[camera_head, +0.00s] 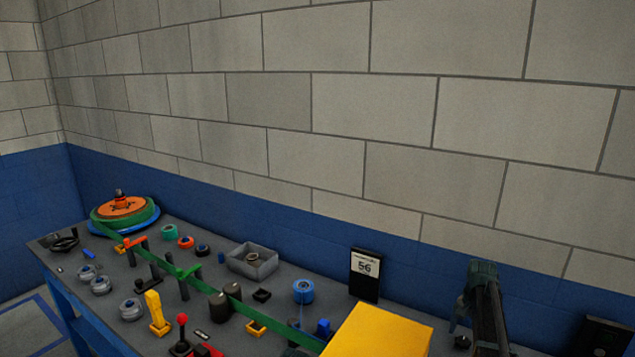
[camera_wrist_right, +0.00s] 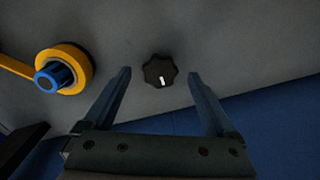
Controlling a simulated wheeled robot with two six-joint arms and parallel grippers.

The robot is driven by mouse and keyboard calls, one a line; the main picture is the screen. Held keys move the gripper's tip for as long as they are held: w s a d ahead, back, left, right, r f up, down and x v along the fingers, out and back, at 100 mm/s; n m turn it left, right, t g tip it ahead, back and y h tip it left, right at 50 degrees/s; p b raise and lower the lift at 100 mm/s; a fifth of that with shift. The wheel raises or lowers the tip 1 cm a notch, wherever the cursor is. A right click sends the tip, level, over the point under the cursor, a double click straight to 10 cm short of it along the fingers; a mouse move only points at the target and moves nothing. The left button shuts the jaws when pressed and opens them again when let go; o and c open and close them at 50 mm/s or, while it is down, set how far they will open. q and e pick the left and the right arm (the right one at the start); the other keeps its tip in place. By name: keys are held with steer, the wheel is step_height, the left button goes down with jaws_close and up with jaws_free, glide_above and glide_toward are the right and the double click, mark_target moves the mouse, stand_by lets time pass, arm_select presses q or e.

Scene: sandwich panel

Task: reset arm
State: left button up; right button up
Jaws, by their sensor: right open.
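My right gripper (camera_wrist_right: 160,76) is open and empty in the right wrist view, its two dark blue fingers spread apart. A black lobed knob (camera_wrist_right: 160,70) with a white mark on the grey bench top shows between its fingertips; I cannot tell how far away it is. In the head view, a dark upright part of my right arm stands at the lower right, over the bench, and its fingers are not clear there. My left gripper is not in view.
A yellow lever with a blue knob (camera_wrist_right: 49,77) lies left of the gripper. The bench (camera_head: 210,262) holds several controls, a grey tray (camera_head: 268,266), a green belt (camera_head: 262,314) from an orange wheel (camera_head: 123,207), a "56" display (camera_head: 365,274) and a yellow box (camera_head: 380,336). A block wall (camera_head: 400,110) stands behind.

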mark_target(463, 341)
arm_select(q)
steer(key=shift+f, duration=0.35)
arm_select(e)
steer(key=shift+f, duration=0.35)
arm_select(q)
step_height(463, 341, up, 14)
steer(key=p, duration=1.3)
arm_select(e)
step_height(463, 341, up, 14)
arm_select(q)
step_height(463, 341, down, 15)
steer(key=b, duration=1.4)
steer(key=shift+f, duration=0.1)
arm_select(e)
step_height(463, 341, down, 15)
steer(key=shift+f, duration=0.15)
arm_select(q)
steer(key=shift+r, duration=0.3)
arm_select(e)
steer(key=shift+r+n, duration=0.35)
steer(key=shift+n, duration=0.05)
steer(key=n, duration=0.7)
steer(key=shift+n, duration=0.3)
